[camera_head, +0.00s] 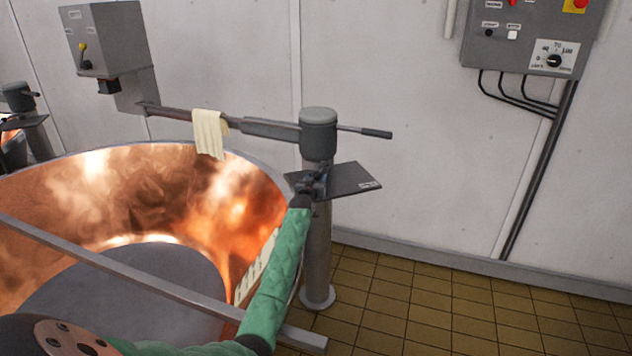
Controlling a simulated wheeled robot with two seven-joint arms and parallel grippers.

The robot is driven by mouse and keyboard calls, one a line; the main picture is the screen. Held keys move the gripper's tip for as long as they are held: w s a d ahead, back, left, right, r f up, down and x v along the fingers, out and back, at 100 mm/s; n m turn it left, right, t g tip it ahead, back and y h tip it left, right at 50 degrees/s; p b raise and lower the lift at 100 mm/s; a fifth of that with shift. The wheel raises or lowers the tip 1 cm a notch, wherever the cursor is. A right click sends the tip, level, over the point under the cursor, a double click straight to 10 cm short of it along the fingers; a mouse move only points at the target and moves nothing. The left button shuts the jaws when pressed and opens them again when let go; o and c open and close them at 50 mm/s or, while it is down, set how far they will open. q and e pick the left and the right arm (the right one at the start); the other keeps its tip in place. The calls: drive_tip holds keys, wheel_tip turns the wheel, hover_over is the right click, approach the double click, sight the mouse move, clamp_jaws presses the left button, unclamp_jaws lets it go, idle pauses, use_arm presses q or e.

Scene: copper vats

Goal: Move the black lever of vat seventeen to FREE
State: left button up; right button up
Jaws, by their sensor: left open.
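The copper vat (150,180) fills the lower left, with a grey post (317,255) at its right rim. A grey cap (318,116) tops the post, and a bar with a dark handle (376,133) sticks out of it to the right. Below the cap is a dark plate (350,181) with a small label, too small to read. My left gripper (314,178), on a green-sleeved arm, is open at the plate's left part, close against the post. A small black lever there cannot be told apart from the dark fingers. My right gripper is out of view.
A swing arm (265,129) with a pale cloth (209,133) runs left from the post. A grey box (105,38) with a yellow-knobbed lever hangs upper left. A control panel (530,35) is on the wall upper right. The tiled floor (430,305) right of the post is clear.

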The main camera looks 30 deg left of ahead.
use_arm(q)
clamp_jaws()
